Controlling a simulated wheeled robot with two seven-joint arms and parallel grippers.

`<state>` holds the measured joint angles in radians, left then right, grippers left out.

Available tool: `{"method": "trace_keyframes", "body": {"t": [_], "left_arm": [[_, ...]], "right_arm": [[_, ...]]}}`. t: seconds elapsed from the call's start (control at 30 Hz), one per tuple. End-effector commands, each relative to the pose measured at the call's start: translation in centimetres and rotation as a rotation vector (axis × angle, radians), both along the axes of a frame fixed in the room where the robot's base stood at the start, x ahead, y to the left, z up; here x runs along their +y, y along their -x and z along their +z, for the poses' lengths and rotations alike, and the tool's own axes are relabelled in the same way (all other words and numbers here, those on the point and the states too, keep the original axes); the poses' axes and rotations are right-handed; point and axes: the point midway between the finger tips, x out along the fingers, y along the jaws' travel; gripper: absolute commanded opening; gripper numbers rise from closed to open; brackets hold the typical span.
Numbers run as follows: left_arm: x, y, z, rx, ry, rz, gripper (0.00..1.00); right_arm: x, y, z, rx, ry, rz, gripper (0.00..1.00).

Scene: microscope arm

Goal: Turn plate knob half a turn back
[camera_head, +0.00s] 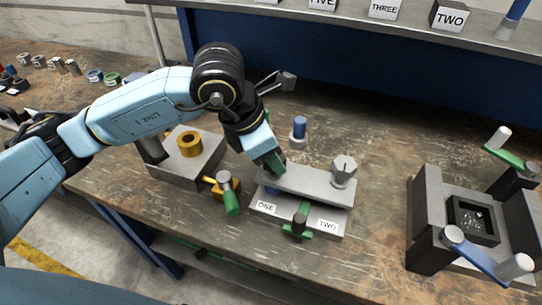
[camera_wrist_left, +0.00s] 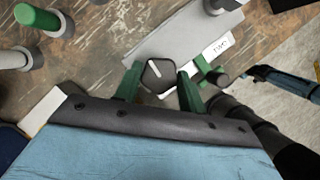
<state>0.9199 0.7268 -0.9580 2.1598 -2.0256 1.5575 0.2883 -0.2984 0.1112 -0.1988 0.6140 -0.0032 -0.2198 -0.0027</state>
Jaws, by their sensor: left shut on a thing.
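My left gripper (camera_head: 272,163) reaches down onto the left end of the grey plate (camera_head: 305,183), above the label ONE. In the left wrist view its two green fingers (camera_wrist_left: 160,90) are shut on a dark, many-sided knob (camera_wrist_left: 158,76) with a white line on top, one finger on each side. In the head view the gripper hides this knob. A second, light grey knob (camera_head: 343,168) stands free on the plate's right end, its top marked with a line. The plate also shows in the left wrist view (camera_wrist_left: 185,42). My right gripper is in neither view.
A green-handled clamp (camera_head: 230,200) stands left of the plate, and another green clamp (camera_head: 298,225) sits at its front. A grey block with a yellow ring (camera_head: 189,144) is further left. A blue-topped peg (camera_head: 299,130) stands behind. A fixture with handles (camera_head: 428,215) is at right.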

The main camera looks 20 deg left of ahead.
Motion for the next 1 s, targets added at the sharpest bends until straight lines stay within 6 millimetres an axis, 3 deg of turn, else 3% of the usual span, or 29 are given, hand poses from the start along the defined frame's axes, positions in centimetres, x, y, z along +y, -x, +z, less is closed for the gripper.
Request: {"method": "trace_keyframes", "body": {"t": [0.03, 0.73, 0.77, 0.9, 1.0], "left_arm": [[0.01, 0.28, -0.64, 0.013, -0.006, 0.018, 0.17], [0.0, 0.41, -0.64, 0.019, -0.009, 0.09, 0.17], [0.0, 0.41, -0.64, 0.019, -0.009, 0.09, 0.41], [-0.02, 0.32, -0.49, 0.015, -0.007, 0.091, 0.59], [-0.03, 0.27, -0.39, 0.012, -0.005, 0.091, 0.62]], "right_arm": [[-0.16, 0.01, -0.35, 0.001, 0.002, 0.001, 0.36], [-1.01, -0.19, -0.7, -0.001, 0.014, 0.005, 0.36], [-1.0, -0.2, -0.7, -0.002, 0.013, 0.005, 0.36], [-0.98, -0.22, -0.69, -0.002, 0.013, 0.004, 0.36], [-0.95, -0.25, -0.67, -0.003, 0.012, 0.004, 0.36]]}}
